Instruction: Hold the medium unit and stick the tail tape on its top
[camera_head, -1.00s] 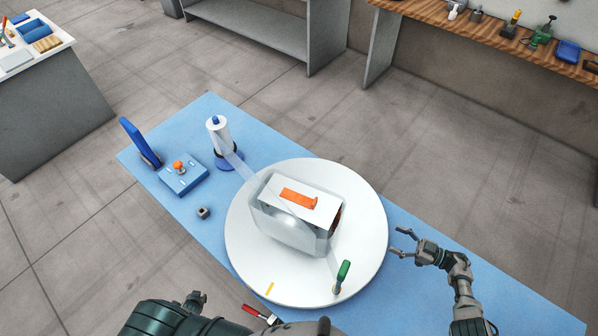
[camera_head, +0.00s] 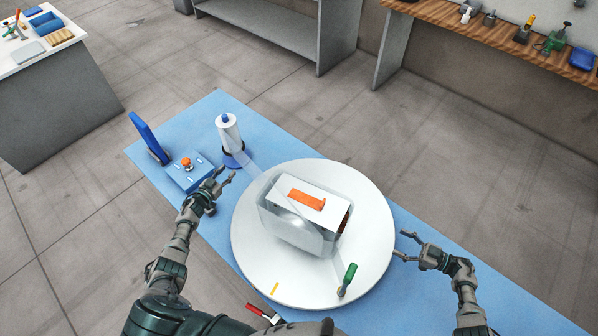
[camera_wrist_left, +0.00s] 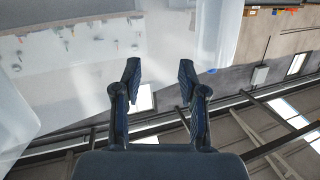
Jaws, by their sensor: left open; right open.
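The medium unit is likely the film-wrapped box (camera_head: 290,232) on the white round turntable (camera_head: 265,270). An orange piece (camera_head: 306,200) lies on its white top. Clear film (camera_head: 249,176) runs from the upright white roll (camera_head: 228,132) to the box. I cannot tell which piece is the tail tape. My left gripper (camera_head: 226,177) is open and empty, left of the turntable, near the blue control box. Its spread fingers also show in the left wrist view (camera_wrist_left: 159,72), with nothing between them. My right gripper (camera_head: 403,246) is open and empty at the turntable's right edge.
A green-handled tool (camera_head: 349,275) and a yellow strip (camera_head: 274,289) are at the turntable's front. A red-handled tool (camera_head: 257,309) lies near my body.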

